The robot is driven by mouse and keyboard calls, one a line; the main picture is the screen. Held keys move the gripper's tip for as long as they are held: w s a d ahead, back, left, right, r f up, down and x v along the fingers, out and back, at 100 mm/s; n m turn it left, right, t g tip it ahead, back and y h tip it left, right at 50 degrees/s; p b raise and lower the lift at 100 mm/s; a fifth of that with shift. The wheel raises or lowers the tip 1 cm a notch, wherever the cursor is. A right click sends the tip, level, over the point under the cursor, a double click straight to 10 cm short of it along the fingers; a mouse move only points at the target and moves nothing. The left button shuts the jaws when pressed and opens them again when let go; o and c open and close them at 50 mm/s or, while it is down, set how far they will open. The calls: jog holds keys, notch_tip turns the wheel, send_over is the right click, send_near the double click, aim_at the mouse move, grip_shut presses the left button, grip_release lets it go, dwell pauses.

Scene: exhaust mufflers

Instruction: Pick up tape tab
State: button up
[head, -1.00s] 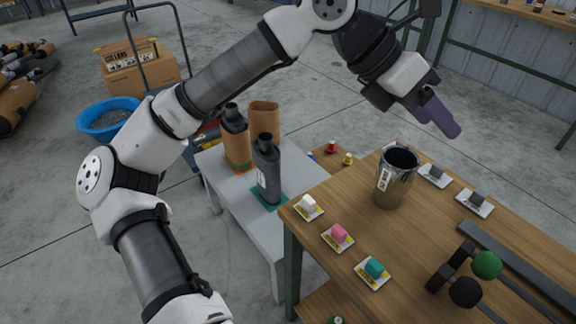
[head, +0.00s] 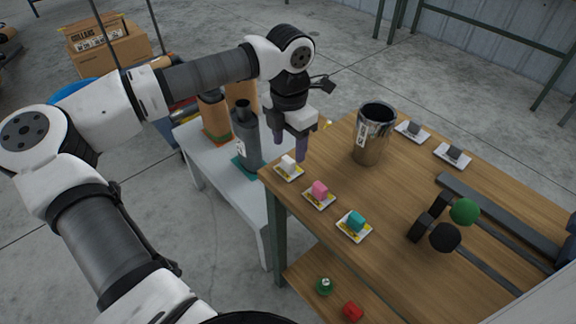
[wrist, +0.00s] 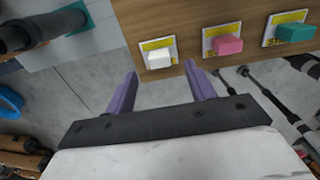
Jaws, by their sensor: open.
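Small blocks sit on white-and-yellow cards along the near-left edge of the wooden table: a white block (head: 288,161), a pink block (head: 320,188) and a teal block (head: 357,221). No name marks any of them as the tape tab, and I cannot tell which it is. My gripper (head: 290,150) is open and empty, its purple fingers pointing down just above and beside the white block. In the wrist view, the white block (wrist: 160,57) lies just ahead of the gap between the fingertips (wrist: 161,68), apart from them. The pink block (wrist: 228,45) is to its right.
A shiny metal canister (head: 373,135) with a white label stands behind the cards. Two grey blocks (head: 414,128) on cards sit beyond it. A black fixture with a green ball (head: 464,211) is at right. A lower grey table (head: 205,165) holds bottles at left.

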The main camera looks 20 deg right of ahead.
aim_at(288, 159)
jog(key=shift+f+p, duration=0.35)
jog(key=shift+f, duration=2.4)
jog(key=c, duration=1)
jog(key=shift+c, duration=0.2)
jog(key=shift+r, duration=0.1)
notch_tip(288, 159, up, 20)
